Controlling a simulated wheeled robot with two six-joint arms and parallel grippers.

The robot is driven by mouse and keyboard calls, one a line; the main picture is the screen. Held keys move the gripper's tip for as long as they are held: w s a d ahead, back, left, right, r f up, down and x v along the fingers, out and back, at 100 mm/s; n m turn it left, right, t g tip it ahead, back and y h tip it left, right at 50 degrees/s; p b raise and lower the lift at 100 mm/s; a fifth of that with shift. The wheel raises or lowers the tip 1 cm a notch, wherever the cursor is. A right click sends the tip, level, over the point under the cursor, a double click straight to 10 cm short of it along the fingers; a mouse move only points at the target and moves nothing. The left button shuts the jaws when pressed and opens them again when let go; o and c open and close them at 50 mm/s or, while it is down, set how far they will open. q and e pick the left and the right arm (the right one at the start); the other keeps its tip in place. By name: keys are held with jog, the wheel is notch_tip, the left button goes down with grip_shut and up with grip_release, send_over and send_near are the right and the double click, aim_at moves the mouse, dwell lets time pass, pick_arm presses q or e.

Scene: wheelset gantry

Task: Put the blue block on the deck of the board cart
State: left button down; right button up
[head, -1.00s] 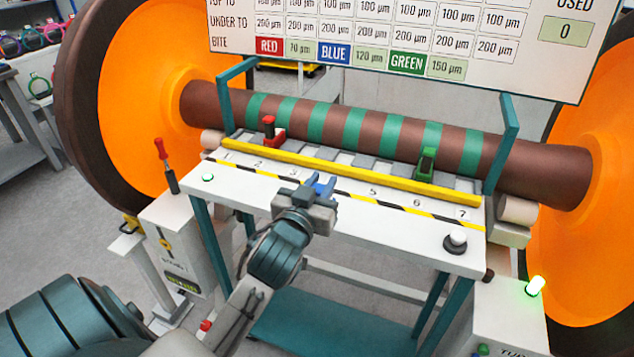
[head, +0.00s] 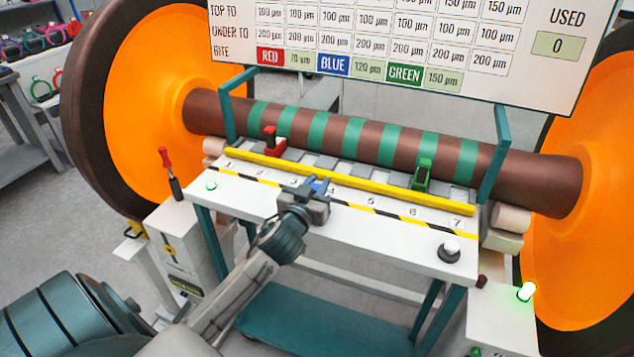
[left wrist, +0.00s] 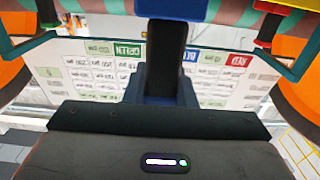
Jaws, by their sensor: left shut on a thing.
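The blue block (head: 318,186) is in my left gripper (head: 316,191), by the front edge of the numbered bench, around position 4. The gripper is shut on it and hides part of it. In the left wrist view, blue shows at the top middle (left wrist: 172,9), above a dark upright piece. The large board (head: 400,45) with rows of µm values stands behind the brown shaft. I cannot make out the deck of its cart in the head view. My right gripper is not in view.
A yellow bar (head: 350,182) runs along the bench (head: 370,222). Large orange wheels flank it. A teal shelf (head: 320,325) lies below.

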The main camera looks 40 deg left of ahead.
pick_arm(q)
jog(key=shift+f, duration=0.1)
jog(key=c, duration=1.2)
grip_release()
jog(key=b+v, duration=0.4)
jog(key=v, duration=0.8)
jog(key=shift+d, duration=0.1)
